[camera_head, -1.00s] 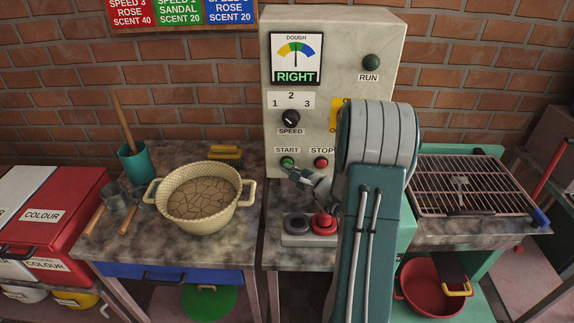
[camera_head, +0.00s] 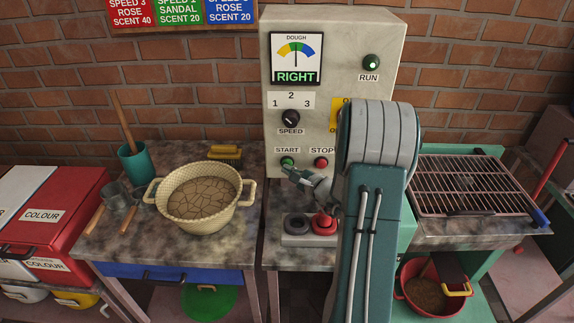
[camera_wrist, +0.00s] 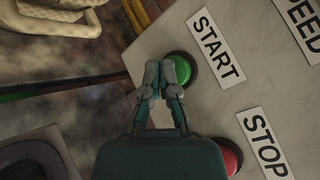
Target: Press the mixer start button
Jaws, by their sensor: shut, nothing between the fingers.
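The green START button (camera_head: 287,162) is on the grey control panel (camera_head: 330,110), left of the red STOP button (camera_head: 321,162). My gripper (camera_head: 288,170) is shut and empty, its tips at the START button. In the wrist view the closed fingertips (camera_wrist: 162,76) overlap the left side of the green button (camera_wrist: 186,70); I cannot tell how far it is pressed in. The RUN lamp (camera_head: 371,62) glows bright at its centre. The DOUGH gauge (camera_head: 295,57) reads RIGHT.
A cream basin (camera_head: 245,191) of cracked brown material stands on the left table. Below the panel is a box with a black and a red button (camera_head: 324,223). A wire rack (camera_head: 470,184) is at right. A red bowl (camera_head: 410,302) below holds brown material.

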